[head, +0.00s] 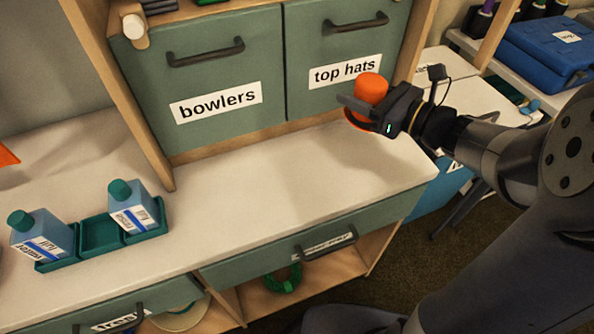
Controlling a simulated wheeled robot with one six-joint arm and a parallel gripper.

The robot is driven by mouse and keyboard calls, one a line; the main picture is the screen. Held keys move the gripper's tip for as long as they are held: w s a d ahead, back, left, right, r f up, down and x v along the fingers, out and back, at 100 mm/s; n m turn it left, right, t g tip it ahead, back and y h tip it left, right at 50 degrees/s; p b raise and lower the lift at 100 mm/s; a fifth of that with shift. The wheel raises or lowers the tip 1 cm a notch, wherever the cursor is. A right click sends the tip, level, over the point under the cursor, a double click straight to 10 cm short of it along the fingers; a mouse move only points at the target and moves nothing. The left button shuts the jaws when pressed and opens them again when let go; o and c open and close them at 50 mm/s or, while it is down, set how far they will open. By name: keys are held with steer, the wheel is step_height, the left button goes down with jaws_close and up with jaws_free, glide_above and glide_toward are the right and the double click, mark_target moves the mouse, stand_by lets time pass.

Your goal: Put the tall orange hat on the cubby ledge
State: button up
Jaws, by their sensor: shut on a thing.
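The tall orange hat (371,87) shows as an orange cylinder with a rounded top, at the upper right of the head view. My gripper (362,107) is shut on it and holds it above the white counter, in front of the drawer labelled "top hats" (338,70). The cubby ledge cannot be told for sure; a white counter ledge (330,165) runs below the two labelled green drawers, inside a wooden frame, and is bare there.
A "bowlers" drawer (215,100) with a protruding handle is left of the hat. A green tray (100,235) with two blue bottles stands on the counter at left. A wooden post (120,95) rises between. A blue case (545,50) sits at the far right.

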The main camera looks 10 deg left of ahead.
steer(key=f+b, duration=0.1)
steer(key=f, duration=0.6)
steer(key=shift+s+a+f+b, duration=0.1)
steer(key=shift+s+a+b, duration=0.1)
steer(key=shift+b, duration=0.2)
steer(key=shift+f+b, duration=0.5)
steer(key=shift+f, duration=1.6)
steer(key=shift+f, duration=0.2)
steer(key=o, duration=0.9)
steer(key=shift+o, duration=0.2)
steer(key=shift+r, duration=0.3)
steer(key=v, duration=1.2)
steer(key=shift+f+p, duration=0.15)
steer(key=shift+p, duration=0.25)
